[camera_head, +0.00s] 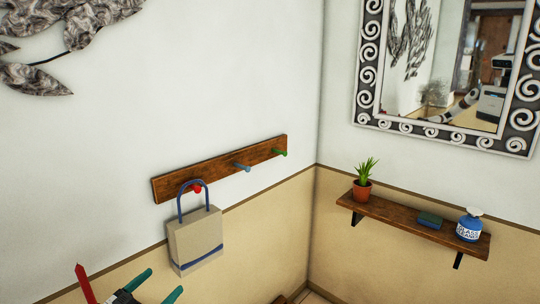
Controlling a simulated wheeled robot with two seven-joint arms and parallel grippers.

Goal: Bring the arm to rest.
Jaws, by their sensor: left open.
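My left gripper (164,280) shows at the bottom left, cut off by the lower picture edge. Its two teal fingers are spread apart, with nothing seen between them. It appears just below and left of a beige bag (194,240) with a blue band and blue handle. The bag hangs by its handle from the red peg (197,188) of a wooden peg rail (222,167) on the left wall. The gripper looks apart from the bag. Most of the left arm is out of the picture. My right gripper is not in view.
The rail's blue peg (242,167) and green peg (280,152) are bare. A wooden shelf (398,218) on the right wall holds a potted plant (363,187), a dark teal block (429,220) and a blue bottle (469,228). A framed mirror (372,62) hangs above.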

